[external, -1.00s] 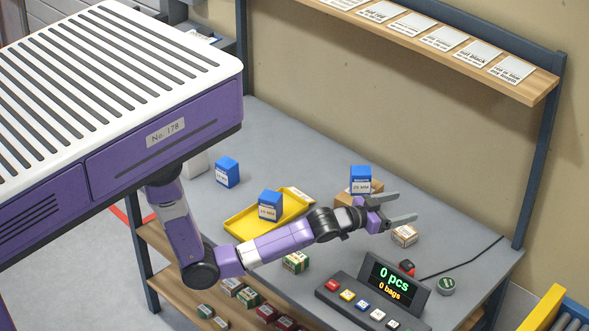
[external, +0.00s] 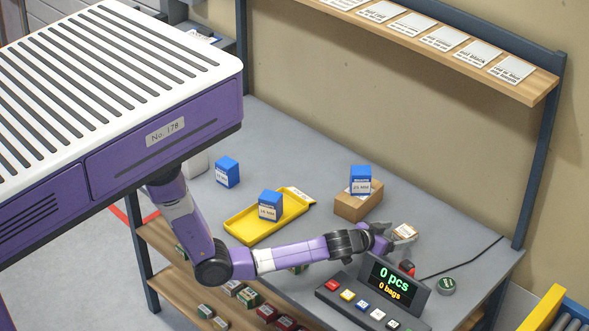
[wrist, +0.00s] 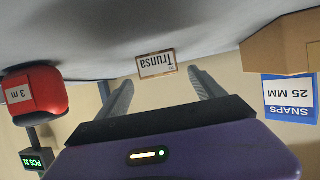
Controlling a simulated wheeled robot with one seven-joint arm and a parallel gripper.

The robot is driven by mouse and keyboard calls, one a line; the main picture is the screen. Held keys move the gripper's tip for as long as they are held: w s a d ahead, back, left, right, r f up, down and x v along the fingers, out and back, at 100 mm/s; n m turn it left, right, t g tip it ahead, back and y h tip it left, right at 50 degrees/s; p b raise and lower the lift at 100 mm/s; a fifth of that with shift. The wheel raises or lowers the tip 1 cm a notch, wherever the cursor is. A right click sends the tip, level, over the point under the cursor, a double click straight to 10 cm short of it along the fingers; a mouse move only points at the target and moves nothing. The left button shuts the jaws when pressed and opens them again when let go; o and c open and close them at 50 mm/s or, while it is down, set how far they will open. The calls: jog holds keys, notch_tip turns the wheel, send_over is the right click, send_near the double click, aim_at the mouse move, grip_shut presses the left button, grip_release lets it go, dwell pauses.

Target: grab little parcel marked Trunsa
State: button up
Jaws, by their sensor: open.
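The little parcel marked Trunsa (wrist: 156,63) shows in the wrist view, upside down, as a small box with a white label. It lies ahead of my gripper (wrist: 160,82), between the lines of the two open fingers and beyond their tips. In the external view the parcel (external: 404,231) is a small brown box with a pale top on the grey table, partly hidden by my gripper (external: 402,242). The fingers are apart and nothing is seen held between them.
A brown carton (external: 358,206) bears a blue SNAPS box (external: 360,181). A yellow tray (external: 243,228) holds another blue box (external: 270,205). The counter display (external: 396,279) and a red tape measure (wrist: 34,92) are close to my gripper. Clear table lies behind the parcel.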

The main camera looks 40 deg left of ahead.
aim_at(404, 232)
jog(key=shift+x, duration=2.4)
jog(key=shift+r, duration=0.1)
jog(key=c, duration=1.5)
